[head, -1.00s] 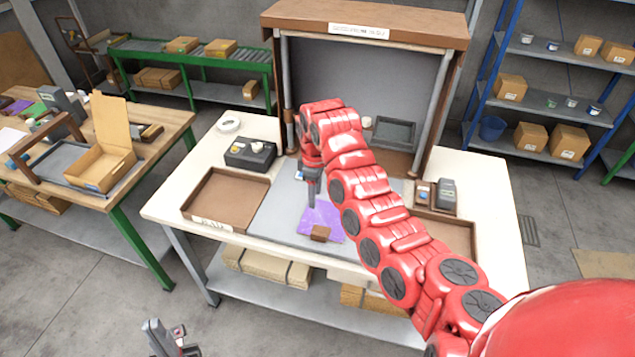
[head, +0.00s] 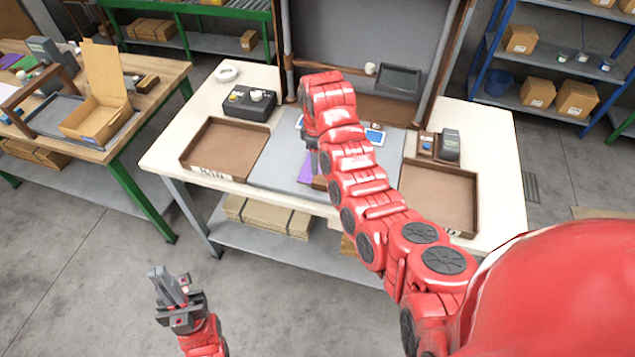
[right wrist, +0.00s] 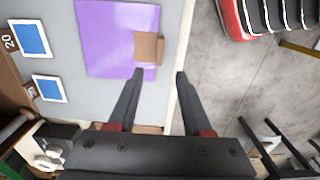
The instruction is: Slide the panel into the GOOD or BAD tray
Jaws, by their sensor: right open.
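The purple panel (right wrist: 112,38) lies flat on the grey mat (head: 283,175) in the middle of the workbench. A brown block (right wrist: 149,47) sits on the panel's edge near the bench front. In the head view my right arm hides much of the panel (head: 304,170). My right gripper (right wrist: 159,74) is open and empty, its fingertips near the block, one on each side of the bench edge in the picture. A brown tray (head: 225,147) stands left of the mat and another (head: 440,192) right of it, both empty; their labels are unreadable. My left gripper (head: 168,286) is over the floor, clear of the bench.
A black button box (head: 249,102) and white roll (head: 227,71) stand behind the left tray. A small grey device (head: 449,144) stands behind the right tray. Two blue-faced cards (right wrist: 33,38) lie on the mat. A booth frame rises at the back.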

